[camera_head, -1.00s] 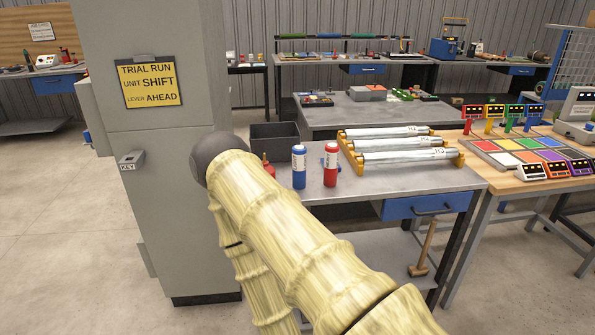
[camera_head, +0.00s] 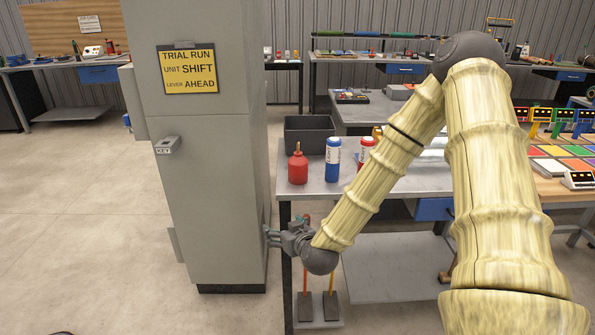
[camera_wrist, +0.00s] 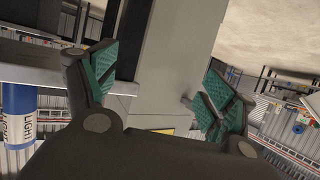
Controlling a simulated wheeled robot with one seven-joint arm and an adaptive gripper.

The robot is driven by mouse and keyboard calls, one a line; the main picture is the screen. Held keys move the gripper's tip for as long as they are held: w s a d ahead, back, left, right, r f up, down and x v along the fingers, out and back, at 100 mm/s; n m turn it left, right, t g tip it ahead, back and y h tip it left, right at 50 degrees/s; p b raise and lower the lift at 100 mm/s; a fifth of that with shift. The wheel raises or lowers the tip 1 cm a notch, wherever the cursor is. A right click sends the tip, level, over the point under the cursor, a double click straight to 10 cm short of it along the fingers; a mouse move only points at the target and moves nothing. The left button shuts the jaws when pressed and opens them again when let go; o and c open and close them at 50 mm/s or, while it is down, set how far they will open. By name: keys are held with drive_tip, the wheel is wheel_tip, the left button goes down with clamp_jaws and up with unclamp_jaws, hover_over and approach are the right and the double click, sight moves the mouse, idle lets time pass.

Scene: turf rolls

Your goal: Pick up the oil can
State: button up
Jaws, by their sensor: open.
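The red oil can (camera_head: 298,168), with a short spout on top, stands upright on the left end of the grey table (camera_head: 315,186) in the head view. My gripper (camera_head: 270,236) is beside the table's left edge, lower in the picture than the can and apart from it, close to the grey cabinet. In the wrist view my gripper (camera_wrist: 160,88) is open, its green-padded fingers wide apart with nothing between them. I cannot make out the oil can in the wrist view.
A blue bottle (camera_head: 333,158) and a red bottle (camera_head: 366,150) stand right of the can. A dark bin (camera_head: 309,135) is behind it. The tall grey cabinet (camera_head: 205,200) stands close left of the table. The blue bottle also shows in the wrist view (camera_wrist: 19,112).

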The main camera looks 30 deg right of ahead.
sight(298, 157)
drive_tip(key=w+d+r+m+t+h+b, duration=0.1)
drive_tip(key=w+d+r+t+h, duration=0.1)
drive_tip(key=d+r, duration=0.4)
drive_tip(key=w+d+r+m+t+h, duration=0.15)
drive_tip(key=d+r, duration=0.25)
drive_tip(key=r, duration=0.4)
drive_tip(key=shift+h, duration=0.35)
drive_tip(key=x, duration=0.5)
drive_tip(key=shift+w+d+r, duration=0.15)
drive_tip(key=shift+w, duration=0.25)
drive_tip(key=shift+d+f+p+x, duration=0.15)
drive_tip(key=shift+p+x, duration=0.1)
drive_tip(key=shift+x, duration=0.7)
drive_tip(key=shift+d+f+p+x, duration=0.15)
drive_tip(key=shift+p+x, duration=0.1)
drive_tip(key=shift+x, duration=0.7)
drive_tip(key=shift+w+d, duration=0.1)
drive_tip(key=shift+w, duration=0.5)
drive_tip(key=c, duration=1.3)
drive_tip(key=shift+r, duration=0.1)
